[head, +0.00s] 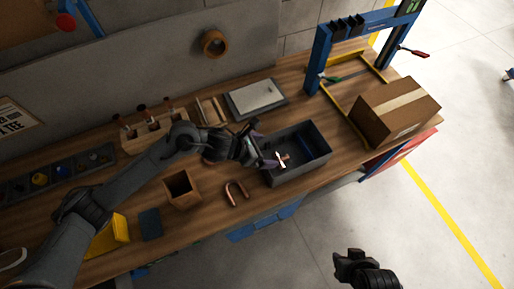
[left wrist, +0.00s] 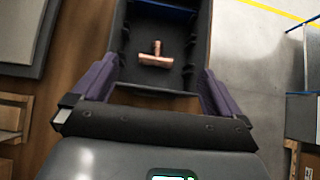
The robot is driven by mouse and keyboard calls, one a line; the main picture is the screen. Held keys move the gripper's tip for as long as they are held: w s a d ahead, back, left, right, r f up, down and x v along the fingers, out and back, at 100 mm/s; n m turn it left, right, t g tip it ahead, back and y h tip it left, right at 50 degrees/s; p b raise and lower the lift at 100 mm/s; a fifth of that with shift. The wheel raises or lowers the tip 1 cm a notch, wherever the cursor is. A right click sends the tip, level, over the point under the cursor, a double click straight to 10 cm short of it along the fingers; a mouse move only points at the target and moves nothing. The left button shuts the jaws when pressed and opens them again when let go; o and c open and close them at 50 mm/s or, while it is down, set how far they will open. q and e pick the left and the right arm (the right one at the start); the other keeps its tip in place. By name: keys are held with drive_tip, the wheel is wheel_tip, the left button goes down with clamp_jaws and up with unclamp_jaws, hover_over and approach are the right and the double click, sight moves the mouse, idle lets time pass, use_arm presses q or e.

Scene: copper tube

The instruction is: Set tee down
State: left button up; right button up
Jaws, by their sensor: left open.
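The copper tee (head: 282,160) lies inside a dark grey bin (head: 323,151) on the workbench. In the left wrist view the tee (left wrist: 156,56) rests near the bin's near end, its stem pointing away from me, and nothing grips it. My left gripper (head: 264,150) is at the bin's left end. Its purple fingers (left wrist: 158,88) are spread wide and empty, with the tee beyond them and apart. My right gripper (head: 354,266) hangs off the bench at the bottom; its jaw state is unclear.
A bent copper tube (head: 236,193) and an open wooden box (head: 181,188) lie left of the bin. A grey tray (head: 256,98) is behind it. A cardboard box (head: 394,110) and a blue frame (head: 322,58) stand to the right. The floor at right is mostly clear.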

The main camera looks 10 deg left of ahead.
use_arm(q)
drive_tip(key=shift+v, duration=1.6)
drive_tip(key=shift+f, duration=0.15)
